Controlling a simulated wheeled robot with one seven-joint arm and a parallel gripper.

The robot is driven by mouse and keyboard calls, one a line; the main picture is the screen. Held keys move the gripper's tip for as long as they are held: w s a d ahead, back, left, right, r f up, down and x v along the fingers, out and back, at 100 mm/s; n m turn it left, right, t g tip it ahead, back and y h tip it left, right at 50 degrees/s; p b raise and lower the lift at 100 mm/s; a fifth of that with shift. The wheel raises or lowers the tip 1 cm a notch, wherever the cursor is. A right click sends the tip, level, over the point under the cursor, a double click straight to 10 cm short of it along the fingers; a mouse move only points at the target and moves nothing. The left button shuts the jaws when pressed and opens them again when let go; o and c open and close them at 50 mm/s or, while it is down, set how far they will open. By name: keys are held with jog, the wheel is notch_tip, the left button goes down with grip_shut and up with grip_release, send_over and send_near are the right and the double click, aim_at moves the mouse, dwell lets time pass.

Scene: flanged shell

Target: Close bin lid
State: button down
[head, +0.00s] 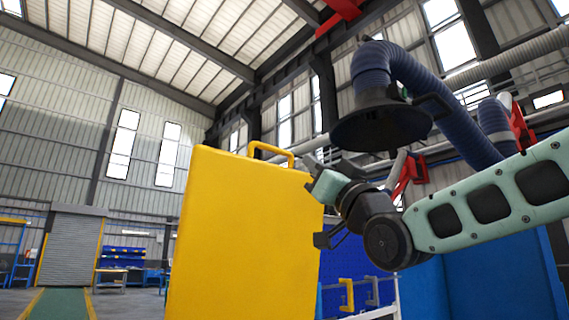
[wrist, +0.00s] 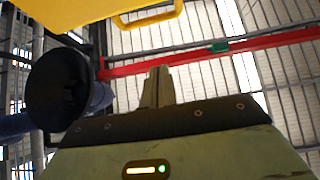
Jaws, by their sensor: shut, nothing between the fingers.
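The yellow bin lid (head: 245,235) stands raised and nearly upright in the middle of the head view, with a yellow loop handle (head: 271,151) on its top edge. The bin body under it is not clearly seen. My gripper (head: 309,163) is at the lid's upper right edge, just right of the handle; I cannot tell whether it touches. In the wrist view my gripper's fingers (wrist: 158,80) are together and empty. The lid (wrist: 75,12) and its handle (wrist: 150,15) show along the top of that view, apart from the fingertips.
A black extraction hood (head: 382,128) on a blue hose hangs above my arm and shows left in the wrist view (wrist: 58,90). Blue panels (head: 490,275) stand behind my arm. A shutter door (head: 72,250) and a green walkway (head: 62,303) lie far left.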

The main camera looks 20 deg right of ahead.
aim_at(278, 150)
jog(key=shift+w+a+f+p+x, duration=0.1)
jog(key=shift+w+f+p+x, duration=0.25)
jog(key=shift+p+x, duration=1.45)
jog(key=shift+w+a+f+p+x, duration=0.1)
jog(key=shift+w+f+p+x, duration=0.2)
jog(key=shift+p+x, duration=1.5)
jog(key=shift+w+a+f+p+x, duration=0.25)
jog(key=shift+p+x, duration=0.55)
jog(key=shift+x, duration=1.95)
jog(key=shift+d+f, duration=0.1)
jog(key=shift+w, duration=0.1)
